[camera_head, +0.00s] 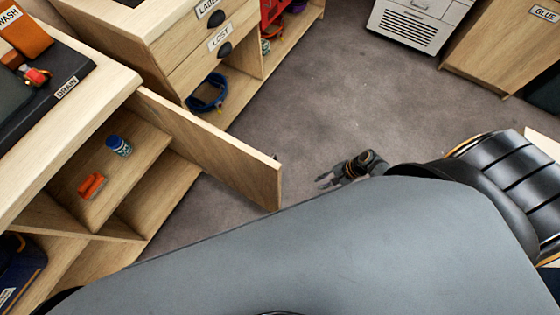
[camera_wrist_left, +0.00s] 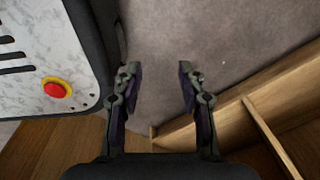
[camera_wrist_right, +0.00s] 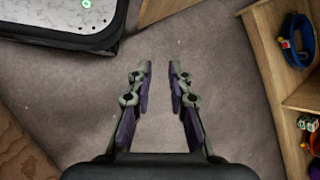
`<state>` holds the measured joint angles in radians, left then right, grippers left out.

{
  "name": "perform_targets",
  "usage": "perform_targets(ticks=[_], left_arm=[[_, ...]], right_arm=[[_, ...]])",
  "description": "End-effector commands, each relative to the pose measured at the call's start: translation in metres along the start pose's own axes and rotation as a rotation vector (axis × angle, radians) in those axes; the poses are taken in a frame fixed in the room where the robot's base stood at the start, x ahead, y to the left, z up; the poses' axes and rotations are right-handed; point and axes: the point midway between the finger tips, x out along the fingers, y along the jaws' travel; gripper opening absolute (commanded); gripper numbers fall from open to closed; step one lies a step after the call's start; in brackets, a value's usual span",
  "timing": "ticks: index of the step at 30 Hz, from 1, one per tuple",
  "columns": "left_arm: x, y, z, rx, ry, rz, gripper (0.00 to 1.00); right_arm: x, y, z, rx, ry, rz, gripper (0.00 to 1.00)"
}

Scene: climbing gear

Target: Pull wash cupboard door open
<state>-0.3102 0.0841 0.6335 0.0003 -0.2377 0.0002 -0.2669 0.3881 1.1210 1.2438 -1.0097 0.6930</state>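The wash cupboard door (camera_head: 215,146) is a light wooden panel in the head view. It stands swung out from the cupboard (camera_head: 140,175), and its free end points over the floor. Inside the open cupboard a small blue-capped jar (camera_head: 118,146) and an orange item (camera_head: 92,185) sit on a shelf. My right gripper (camera_head: 328,180) is to the right of the door's free end, apart from it. In the right wrist view its fingers (camera_wrist_right: 158,70) are parted with only floor between them. My left gripper (camera_wrist_left: 158,72) shows only in its wrist view, with parted fingers and nothing between them.
Drawers (camera_head: 213,40) marked LABEL and LOST stand behind the door, with a blue looped item (camera_head: 207,93) on a lower shelf. A GLUE cabinet (camera_head: 510,45) and a white vented unit (camera_head: 415,22) stand far right. Grey floor (camera_head: 330,95) between is clear.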

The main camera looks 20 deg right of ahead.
Motion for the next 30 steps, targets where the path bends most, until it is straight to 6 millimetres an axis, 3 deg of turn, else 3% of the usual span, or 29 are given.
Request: perform_targets(ticks=[1,3,6,9,13,20,30], left_arm=[[0.024,0.002,0.0,0.0,0.003,0.0,0.4],[0.036,0.003,-0.004,-0.001,0.008,0.0,0.4],[0.049,0.004,-0.011,-0.001,0.018,0.0,0.4],[0.056,0.005,-0.015,-0.002,0.022,0.0,0.4],[0.058,0.006,-0.015,-0.002,0.021,0.001,0.4],[0.056,0.008,-0.014,-0.003,0.02,0.004,0.4],[0.056,0.009,-0.009,-0.003,0.016,0.005,0.4]], right_arm=[[-0.006,-0.032,0.014,0.081,-0.136,-0.058,0.19],[-0.036,-0.073,0.056,0.184,-0.364,-0.105,0.19],[-0.085,-0.109,0.11,0.25,-0.648,-0.1,0.19],[-0.126,-0.123,0.146,0.267,-0.844,-0.059,0.19],[-0.154,-0.128,0.168,0.268,-0.961,-0.02,0.19],[-0.155,-0.131,0.179,0.269,-0.981,-0.015,0.19],[-0.116,-0.14,0.234,0.267,-0.981,-0.019,0.19]])
